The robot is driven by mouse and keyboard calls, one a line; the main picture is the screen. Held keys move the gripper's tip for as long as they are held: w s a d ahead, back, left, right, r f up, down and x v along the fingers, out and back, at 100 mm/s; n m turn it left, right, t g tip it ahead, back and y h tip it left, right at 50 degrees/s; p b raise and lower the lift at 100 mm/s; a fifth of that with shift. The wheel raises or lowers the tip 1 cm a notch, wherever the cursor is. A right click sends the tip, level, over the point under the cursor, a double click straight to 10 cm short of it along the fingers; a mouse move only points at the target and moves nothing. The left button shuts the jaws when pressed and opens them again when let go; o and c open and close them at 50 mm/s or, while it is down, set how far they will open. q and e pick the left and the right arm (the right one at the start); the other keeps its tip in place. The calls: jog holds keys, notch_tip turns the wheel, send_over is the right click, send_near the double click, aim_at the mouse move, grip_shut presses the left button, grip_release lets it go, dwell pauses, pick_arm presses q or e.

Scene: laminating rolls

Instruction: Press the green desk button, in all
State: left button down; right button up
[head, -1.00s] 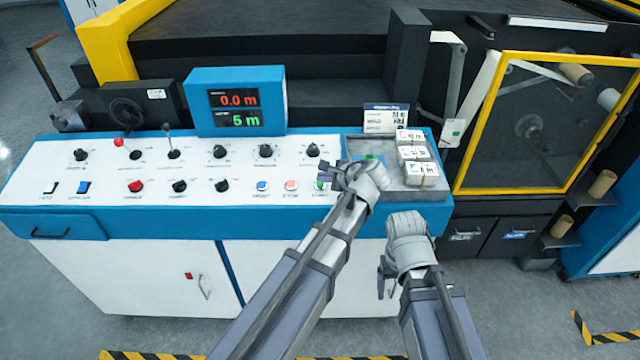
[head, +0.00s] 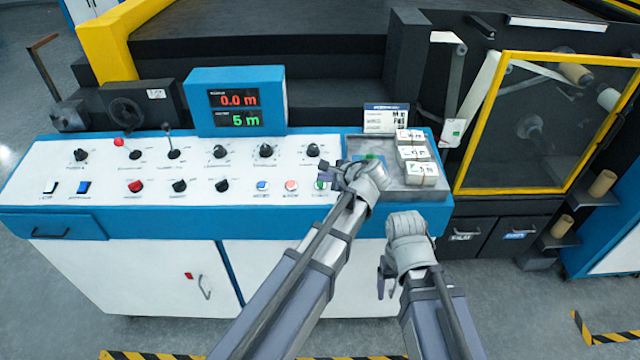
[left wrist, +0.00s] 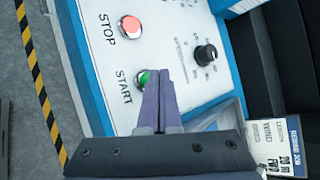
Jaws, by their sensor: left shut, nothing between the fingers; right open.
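The green START button (left wrist: 144,80) is on the white console panel, partly covered by my left fingers in the left wrist view. In the head view it shows as a small green spot (head: 320,185) beside my left gripper (head: 337,175). The left gripper is shut and empty, and its fingertips (left wrist: 160,78) overlap the button's right edge in the left wrist view. I cannot tell whether they touch it. The display (head: 238,109) reads 0.0 m in red and 5 m in green. My right gripper (head: 386,278) is open and empty in front of the console.
The red STOP button (left wrist: 130,27) is close to the green one; it also shows in the head view (head: 291,185). A black knob (left wrist: 205,54) is nearby. A grey tray (head: 395,192) with several white boxes lies right of the panel.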

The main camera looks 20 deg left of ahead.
pick_arm(q)
jog(key=shift+f+b, duration=0.35)
jog(key=shift+f, duration=0.05)
